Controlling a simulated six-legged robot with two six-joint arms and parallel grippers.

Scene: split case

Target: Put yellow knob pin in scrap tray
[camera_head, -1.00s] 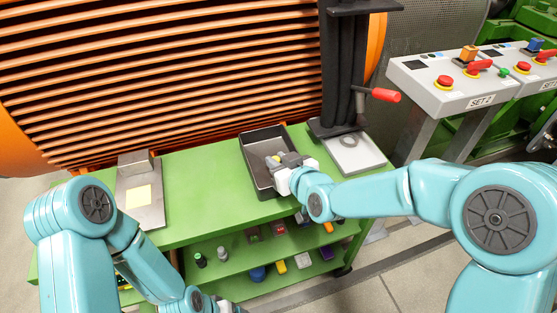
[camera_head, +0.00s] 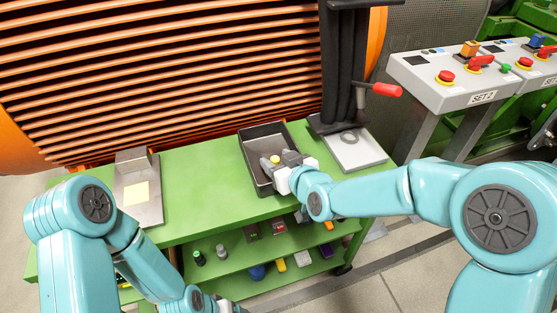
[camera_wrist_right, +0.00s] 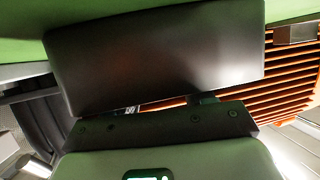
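The yellow knob pin (camera_head: 275,159) shows as a small round yellow top inside the dark scrap tray (camera_head: 245,150), near its right wall. The tray is on the green bench. My right gripper (camera_head: 284,159) reaches over the tray's right side, its fingertips beside the knob. In the right wrist view its two dark fingers (camera_wrist_right: 165,104) show apart, so it looks open; their tips are largely hidden behind the gripper body. The dark tray wall (camera_wrist_right: 150,55) fills much of that view. My left gripper (camera_head: 228,306) is partly cut off at the bottom edge, its fingers unclear.
A metal stand with a yellow pad (camera_head: 137,193) is on the bench's left; a light plate with a ring (camera_head: 350,150) is right of the tray. The bench middle (camera_head: 195,185) is clear. Several small items lie on the lower shelf (camera_head: 235,255).

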